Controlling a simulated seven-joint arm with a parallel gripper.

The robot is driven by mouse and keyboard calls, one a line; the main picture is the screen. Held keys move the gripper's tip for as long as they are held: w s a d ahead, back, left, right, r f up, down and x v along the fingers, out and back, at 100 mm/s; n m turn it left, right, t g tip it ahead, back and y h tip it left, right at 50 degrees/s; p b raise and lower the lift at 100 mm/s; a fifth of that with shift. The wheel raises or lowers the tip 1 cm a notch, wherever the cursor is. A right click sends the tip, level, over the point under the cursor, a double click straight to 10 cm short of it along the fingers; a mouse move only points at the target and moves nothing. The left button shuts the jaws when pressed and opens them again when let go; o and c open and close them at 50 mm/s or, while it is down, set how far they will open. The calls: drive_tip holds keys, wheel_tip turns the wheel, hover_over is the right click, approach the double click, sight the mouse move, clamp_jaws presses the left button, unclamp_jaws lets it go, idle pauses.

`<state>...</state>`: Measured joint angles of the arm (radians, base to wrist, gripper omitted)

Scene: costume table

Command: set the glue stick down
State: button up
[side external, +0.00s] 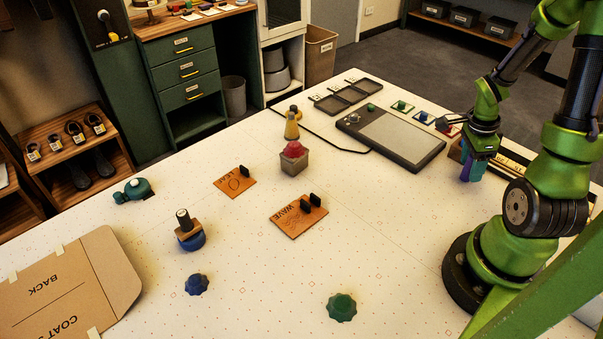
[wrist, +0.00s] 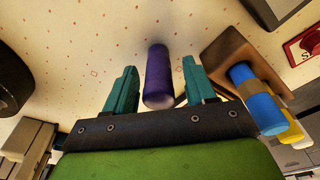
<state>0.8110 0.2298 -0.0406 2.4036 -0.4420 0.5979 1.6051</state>
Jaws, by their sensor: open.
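The glue stick looks like a purple cylinder (wrist: 158,78) in the wrist view. It is between the two teal fingers of my gripper (wrist: 159,68), with a visible gap on each side. My gripper is open and does not clasp it. In the side external view my gripper (side external: 472,167) is low over the right part of the table, and a purple patch shows at its fingers. The fingers partly hide the stick there, and I cannot tell exactly how its foot meets the table.
A brown holder (wrist: 228,55) with a blue stick (wrist: 258,100) is close on the right in the wrist view. A grey tablet (side external: 392,138) lies left of my gripper. Leather pieces (side external: 299,222) and a green knob (side external: 341,307) are farther off. The table between is mostly clear.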

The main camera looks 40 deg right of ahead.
drive_tip(key=r, duration=0.7)
drive_tip(key=w+a+r, duration=0.1)
drive_tip(key=r, duration=0.2)
drive_tip(key=shift+w+r, duration=0.1)
drive_tip(key=shift+r, duration=0.15)
drive_tip(key=w+a+r+n+t+y, duration=0.1)
drive_tip(key=w+a+r+n+t, duration=0.1)
drive_tip(key=a+n, duration=0.5)
drive_tip(key=w+a+r+n+t+y, duration=0.1)
drive_tip(key=w+a+r+n+t, duration=0.1)
drive_tip(key=a+r+n, duration=0.3)
drive_tip(key=w+a+r+n+t+y, duration=0.1)
drive_tip(key=a+r+n+t, duration=0.3)
drive_tip(key=a+n, duration=0.7)
drive_tip(key=shift+w+a+r, duration=0.15)
drive_tip(key=shift+w+a, duration=0.6)
drive_tip(key=shift+a, duration=0.2)
